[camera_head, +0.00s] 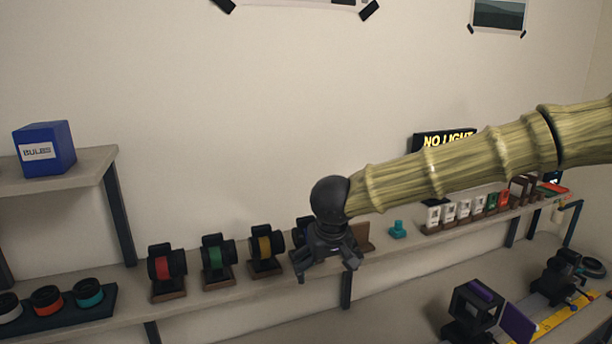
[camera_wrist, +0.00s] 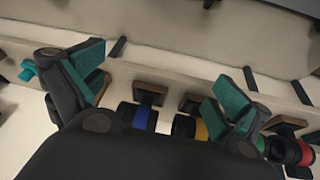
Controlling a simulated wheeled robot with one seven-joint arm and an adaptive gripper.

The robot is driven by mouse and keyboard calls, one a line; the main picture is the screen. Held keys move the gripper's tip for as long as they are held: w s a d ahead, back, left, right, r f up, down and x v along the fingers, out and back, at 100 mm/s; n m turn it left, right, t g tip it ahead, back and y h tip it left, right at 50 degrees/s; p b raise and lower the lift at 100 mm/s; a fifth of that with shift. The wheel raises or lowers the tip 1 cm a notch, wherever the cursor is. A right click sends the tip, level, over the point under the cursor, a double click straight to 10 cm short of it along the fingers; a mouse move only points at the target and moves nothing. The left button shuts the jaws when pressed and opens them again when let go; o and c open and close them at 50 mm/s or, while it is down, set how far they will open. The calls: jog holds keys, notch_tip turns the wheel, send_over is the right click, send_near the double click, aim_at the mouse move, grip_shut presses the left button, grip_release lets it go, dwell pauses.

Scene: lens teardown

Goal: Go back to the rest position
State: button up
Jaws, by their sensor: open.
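My gripper (camera_head: 328,262) is at the end of my bamboo-patterned arm, in front of the long shelf in the head view. Its jaws are spread apart with nothing between them. In the wrist view my gripper (camera_wrist: 165,85) shows two teal-padded fingers, open and empty. A blue-banded lens (camera_head: 301,232) on a wooden stand is partly hidden behind my gripper; it also shows in the wrist view (camera_wrist: 138,115). The yellow-banded lens (camera_head: 265,246) stands just left of it. I cannot tell if my gripper touches anything.
Green (camera_head: 217,254) and red (camera_head: 167,266) lenses stand further left on the shelf. A dark tray (camera_head: 70,322) holds several rings. A teal part (camera_head: 398,229) sits right of my gripper. A blue box (camera_head: 44,148) is on the upper shelf. A bench with a purple panel (camera_head: 517,325) is lower right.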

jog(key=s+d+f+m+h, duration=0.1)
jog(key=s+d+f, duration=0.15)
jog(key=f, duration=0.75)
jog(key=s+d+f, duration=0.2)
jog(key=s+f, duration=0.1)
jog(key=f, duration=0.6)
jog(key=s+d+f+m+h, duration=0.1)
jog(key=s+d+f, duration=0.1)
jog(key=f, duration=0.8)
jog(key=s+d+f, duration=0.5)
jog(key=s+f, duration=0.7)
jog(key=s, duration=0.1)
jog(key=s+d+f+m+g+y, duration=0.1)
jog(key=s+d+f+g, duration=0.15)
jog(key=s, duration=0.75)
jog(key=s+d+f+g+y, duration=0.15)
jog(key=s+d+f, duration=0.25)
jog(key=s, duration=0.5)
notch_tip(320, 180, down, 14)
jog(key=b, duration=1.5)
jog(key=shift+d+f+m+h, duration=0.15)
jog(key=shift+f+m+h, duration=0.05)
jog(key=shift+m+h, duration=0.15)
